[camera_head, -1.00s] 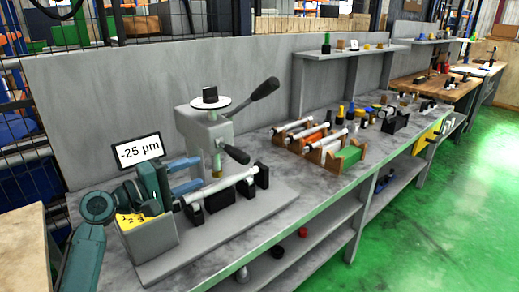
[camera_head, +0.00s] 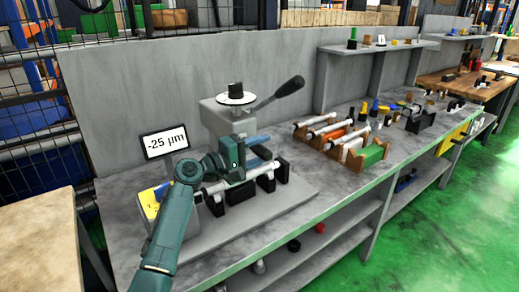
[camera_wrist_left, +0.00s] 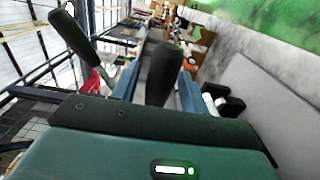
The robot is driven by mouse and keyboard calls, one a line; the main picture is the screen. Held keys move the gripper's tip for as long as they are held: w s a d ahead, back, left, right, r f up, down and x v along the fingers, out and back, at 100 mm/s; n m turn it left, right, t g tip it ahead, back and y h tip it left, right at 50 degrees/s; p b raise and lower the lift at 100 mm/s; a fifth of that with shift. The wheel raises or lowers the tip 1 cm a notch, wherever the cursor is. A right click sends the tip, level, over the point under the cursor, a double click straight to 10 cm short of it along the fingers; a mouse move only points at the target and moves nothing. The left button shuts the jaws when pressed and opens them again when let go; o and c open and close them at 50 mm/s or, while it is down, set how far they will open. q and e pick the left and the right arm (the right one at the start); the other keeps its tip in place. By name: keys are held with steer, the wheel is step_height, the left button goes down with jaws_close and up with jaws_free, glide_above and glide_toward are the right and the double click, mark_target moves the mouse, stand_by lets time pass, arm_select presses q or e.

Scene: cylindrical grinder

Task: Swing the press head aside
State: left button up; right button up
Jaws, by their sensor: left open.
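The grey press head (camera_head: 222,112) stands on the bench fixture, with a white dial and black knob on top. A long lever with a black grip (camera_head: 290,87) rises from it to the right; this grip also shows in the wrist view (camera_wrist_left: 72,35). My left gripper (camera_head: 261,147) is at the front of the head, its blue fingers open and pointing right. In the wrist view the open fingers (camera_wrist_left: 158,92) lie either side of a second, lower black handle (camera_wrist_left: 160,68); contact cannot be told. My gripper hides that handle in the head view.
A white shaft (camera_head: 265,180) lies in black supports below the gripper. A "-25 µm" display (camera_head: 166,142) and yellow-labelled box (camera_head: 150,203) stand left. Shafts on wooden racks (camera_head: 362,158) are to the right. A grey back panel (camera_head: 150,85) stands behind.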

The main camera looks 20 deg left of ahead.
arm_select(q)
steer(key=shift+c, duration=0.4)
jaws_close()
